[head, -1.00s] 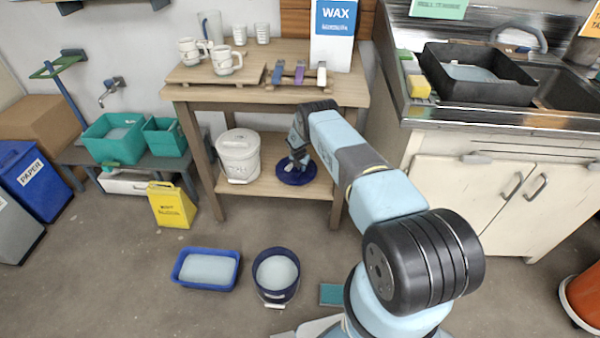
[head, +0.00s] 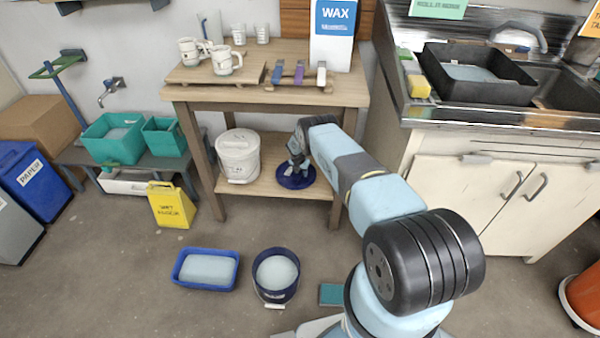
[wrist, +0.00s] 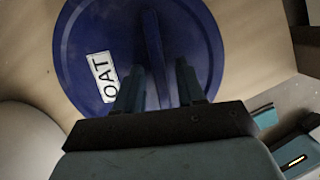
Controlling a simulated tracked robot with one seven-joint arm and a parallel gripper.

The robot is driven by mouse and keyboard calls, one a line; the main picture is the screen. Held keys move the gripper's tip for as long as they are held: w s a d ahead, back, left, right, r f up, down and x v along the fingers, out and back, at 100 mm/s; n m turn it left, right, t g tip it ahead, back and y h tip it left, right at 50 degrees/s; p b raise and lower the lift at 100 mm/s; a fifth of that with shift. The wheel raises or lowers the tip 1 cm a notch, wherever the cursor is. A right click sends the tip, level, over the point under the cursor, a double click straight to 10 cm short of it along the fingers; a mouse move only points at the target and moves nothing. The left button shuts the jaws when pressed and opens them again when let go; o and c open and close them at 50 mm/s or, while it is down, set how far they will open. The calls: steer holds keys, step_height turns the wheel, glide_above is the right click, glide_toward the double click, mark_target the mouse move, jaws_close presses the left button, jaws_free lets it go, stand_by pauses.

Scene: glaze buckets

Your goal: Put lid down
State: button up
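The blue lid (head: 296,178) lies flat, as far as I can see, on the lower shelf of the wooden table, right of the white bucket. My gripper (wrist: 159,68) is over the lid, with one finger on each side of the handle. A narrow gap shows between the handle and the right finger. In the head view my gripper (head: 297,165) is small and partly hidden by my arm.
The white bucket (head: 239,160) stands close left of the lid on the shelf (head: 265,186). The tabletop (head: 225,92) is above, and a table leg (head: 335,205) stands at the right. A dark blue bucket (head: 276,292) and a blue tub (head: 206,286) are on the floor.

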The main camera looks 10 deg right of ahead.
steer(key=v, duration=0.6)
steer(key=shift+v, duration=0.75)
steer(key=shift+s, duration=0.15)
